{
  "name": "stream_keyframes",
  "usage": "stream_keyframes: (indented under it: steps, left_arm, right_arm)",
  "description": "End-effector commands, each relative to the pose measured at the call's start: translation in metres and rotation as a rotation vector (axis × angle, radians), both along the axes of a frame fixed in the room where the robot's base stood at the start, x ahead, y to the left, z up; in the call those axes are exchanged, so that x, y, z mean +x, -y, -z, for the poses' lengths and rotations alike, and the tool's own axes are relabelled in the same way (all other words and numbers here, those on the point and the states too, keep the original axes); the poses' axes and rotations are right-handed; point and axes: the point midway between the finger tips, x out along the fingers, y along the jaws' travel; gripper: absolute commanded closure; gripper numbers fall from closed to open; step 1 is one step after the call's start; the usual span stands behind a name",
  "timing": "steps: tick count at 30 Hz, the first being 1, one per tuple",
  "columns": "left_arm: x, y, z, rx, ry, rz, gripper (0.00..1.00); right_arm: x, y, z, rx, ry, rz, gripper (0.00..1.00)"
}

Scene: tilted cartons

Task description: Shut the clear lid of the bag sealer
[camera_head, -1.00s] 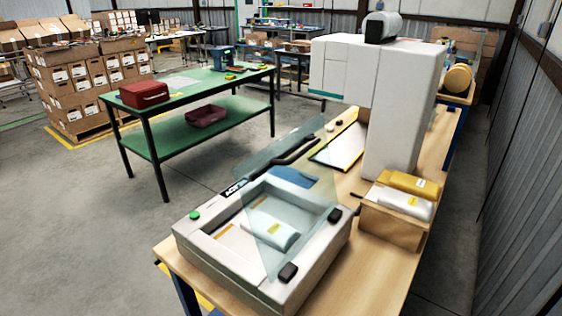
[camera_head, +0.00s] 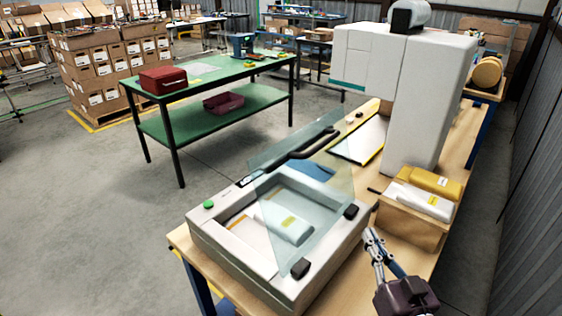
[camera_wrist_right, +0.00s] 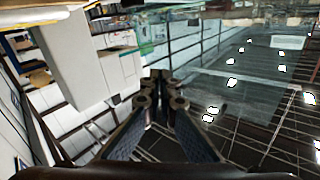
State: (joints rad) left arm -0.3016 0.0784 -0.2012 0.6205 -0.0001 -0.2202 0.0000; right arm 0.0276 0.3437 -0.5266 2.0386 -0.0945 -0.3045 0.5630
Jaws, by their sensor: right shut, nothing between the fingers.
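The bag sealer (camera_head: 226,240) is a white, shallow box on the wooden table, with a green button at its left corner. Its clear lid (camera_head: 318,188) stands raised and tilted, hinged at two black blocks on the right side, with a black handle (camera_head: 318,143) at its upper edge. A white pouch (camera_head: 287,222) lies inside the sealer, partly seen through the lid. My right gripper (camera_head: 371,236) is shut and empty, to the right of the sealer and hinges, apart from the lid. Its closed fingers show in the right wrist view (camera_wrist_right: 160,80). My left gripper is not in view.
A wooden box (camera_head: 412,223) with yellow and white packs stands right of the sealer, near my right gripper. A tall white machine (camera_head: 430,110) rises behind it. A yellow-edged panel (camera_head: 360,138) lies beyond the lid. A green table (camera_head: 210,77) stands apart at the back left.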

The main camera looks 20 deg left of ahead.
Motion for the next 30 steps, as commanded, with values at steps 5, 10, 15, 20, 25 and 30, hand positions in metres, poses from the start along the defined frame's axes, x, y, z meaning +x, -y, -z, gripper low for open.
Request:
stream_keyframes:
  steps: [5, 10, 15, 20, 25, 30]
  left_arm:
    - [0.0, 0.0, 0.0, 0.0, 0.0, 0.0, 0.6]
    - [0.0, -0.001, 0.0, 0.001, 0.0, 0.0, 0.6]
    - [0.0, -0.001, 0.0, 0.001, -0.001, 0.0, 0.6]
    - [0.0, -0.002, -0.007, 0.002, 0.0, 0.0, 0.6]
    - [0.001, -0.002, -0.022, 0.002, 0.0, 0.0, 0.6]
    - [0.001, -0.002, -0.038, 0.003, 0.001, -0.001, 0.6]
  right_arm:
    - [-0.014, -0.054, -0.083, 0.152, 0.266, -0.281, 1.0]
    - [-0.047, -0.078, -0.12, 0.235, 0.393, -0.518, 1.0]
    - [-0.065, -0.085, -0.132, 0.266, 0.435, -0.632, 1.0]
    - [-0.065, -0.095, -0.141, 0.274, 0.44, -0.647, 1.0]
    - [-0.055, -0.12, -0.159, 0.275, 0.44, -0.646, 1.0]
    - [-0.044, -0.152, -0.178, 0.275, 0.439, -0.645, 1.0]
